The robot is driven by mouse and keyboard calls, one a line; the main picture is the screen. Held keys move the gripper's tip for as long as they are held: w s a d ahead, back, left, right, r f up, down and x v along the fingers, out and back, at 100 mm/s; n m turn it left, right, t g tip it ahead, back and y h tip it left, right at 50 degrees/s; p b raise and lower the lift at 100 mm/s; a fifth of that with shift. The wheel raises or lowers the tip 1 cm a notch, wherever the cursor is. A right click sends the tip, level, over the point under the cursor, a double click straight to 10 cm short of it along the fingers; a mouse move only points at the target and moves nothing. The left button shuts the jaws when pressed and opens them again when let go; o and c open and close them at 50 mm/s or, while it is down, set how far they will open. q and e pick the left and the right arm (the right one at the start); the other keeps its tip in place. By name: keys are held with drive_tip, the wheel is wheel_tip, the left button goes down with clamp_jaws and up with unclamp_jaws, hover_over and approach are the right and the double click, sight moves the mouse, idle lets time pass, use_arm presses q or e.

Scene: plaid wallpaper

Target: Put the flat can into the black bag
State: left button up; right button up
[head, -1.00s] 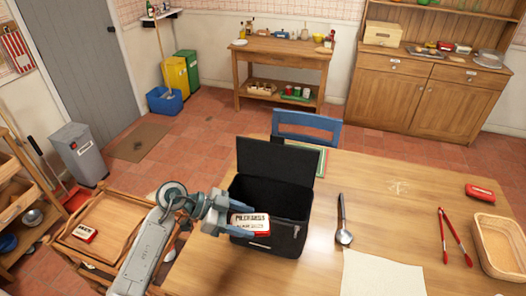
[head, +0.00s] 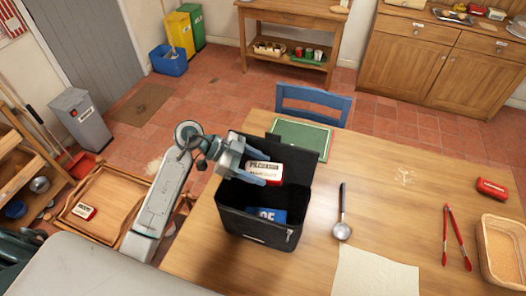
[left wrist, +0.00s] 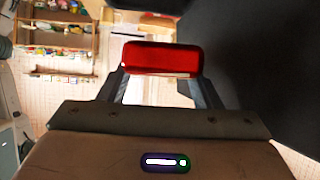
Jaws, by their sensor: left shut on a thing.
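The flat can, red with a white label, is held by my left gripper (head: 250,176). The flat can (head: 264,169) is above the open black bag (head: 255,226), toward its back by the raised lid. In the left wrist view the flat can (left wrist: 162,59) shows its red side between the two fingers (left wrist: 160,75). The black bag stands on the table near its left edge, lid open. A blue item (head: 268,214) with white marks is inside the bag. My right gripper is not in view.
On the wooden table (head: 385,230) are a ladle (head: 342,215), red tongs (head: 457,238), a wicker basket (head: 503,250), another red can (head: 491,188), a pale cloth (head: 375,273) and a green mat (head: 300,138).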

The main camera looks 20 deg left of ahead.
use_arm(q)
drive_tip(key=shift+w, duration=0.25)
drive_tip(key=shift+s+r, duration=0.3)
drive_tip(key=shift+s, duration=0.4)
drive_tip(key=shift+f, duration=0.3)
drive_tip(key=shift+w+f, duration=0.2)
drive_tip(key=shift+f, duration=0.15)
wheel_tip(320, 180, down, 3)
drive_tip(key=shift+w+r+b, duration=0.1)
drive_tip(key=shift+r+b, duration=0.1)
drive_tip(key=shift+b, duration=0.55)
wheel_tip(320, 180, down, 4)
drive_tip(key=shift+f+b, duration=0.1)
drive_tip(key=shift+b, duration=0.65)
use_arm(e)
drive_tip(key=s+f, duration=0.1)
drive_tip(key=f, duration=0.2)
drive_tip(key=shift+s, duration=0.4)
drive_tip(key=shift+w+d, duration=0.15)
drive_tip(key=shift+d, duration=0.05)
